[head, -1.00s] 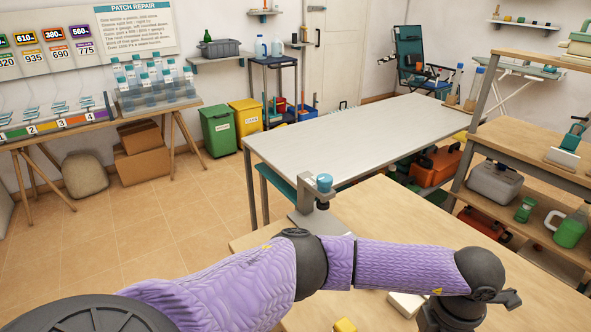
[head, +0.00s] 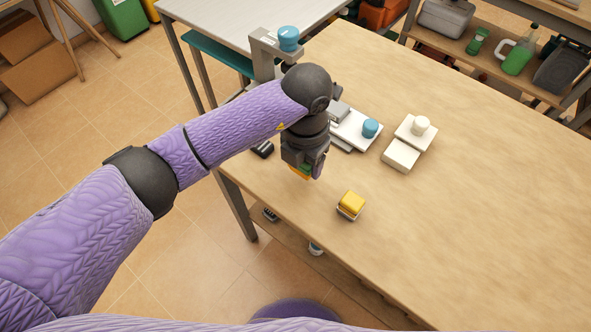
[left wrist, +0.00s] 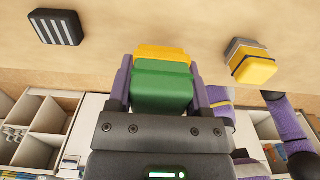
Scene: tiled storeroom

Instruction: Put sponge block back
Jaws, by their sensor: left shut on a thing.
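My left gripper (head: 303,174) is shut on a green-and-yellow sponge block (left wrist: 162,82), held between its fingers in the left wrist view. In the head view only a small yellow and green part of the block shows under the gripper, near the wooden table's left edge. The gripper largely hides it there. Whether it touches the table I cannot tell. My right gripper is not in view.
A yellow-topped block with pale and dark layers (head: 350,205) stands on the wooden table (head: 470,210), right of the gripper. White blocks (head: 401,155) and a grey-white device with a blue knob (head: 370,128) lie behind. A black striped block (left wrist: 58,27) is nearby. The table's right side is clear.

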